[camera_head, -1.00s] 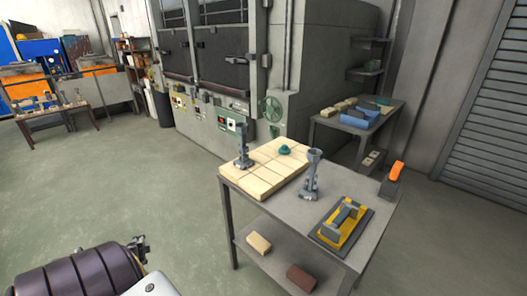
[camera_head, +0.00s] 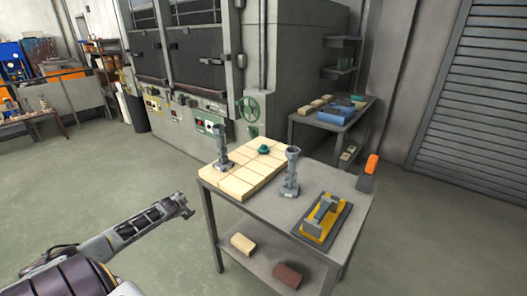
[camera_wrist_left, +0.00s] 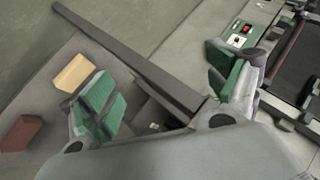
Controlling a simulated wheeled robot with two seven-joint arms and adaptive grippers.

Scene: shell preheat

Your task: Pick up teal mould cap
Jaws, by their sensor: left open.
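The teal mould cap (camera_head: 264,149) sits on the far part of a pale tiled slab (camera_head: 240,183) on the grey table. My left gripper (camera_head: 186,206) is in front of the table's left side, apart from the table and the cap. In the left wrist view its green-padded fingers (camera_wrist_left: 168,92) are wide apart with nothing between them, and the cap is not visible there. My right gripper is not in view.
The lower shelf holds a pale brick (camera_wrist_left: 74,72) and a brown brick (camera_wrist_left: 24,133).

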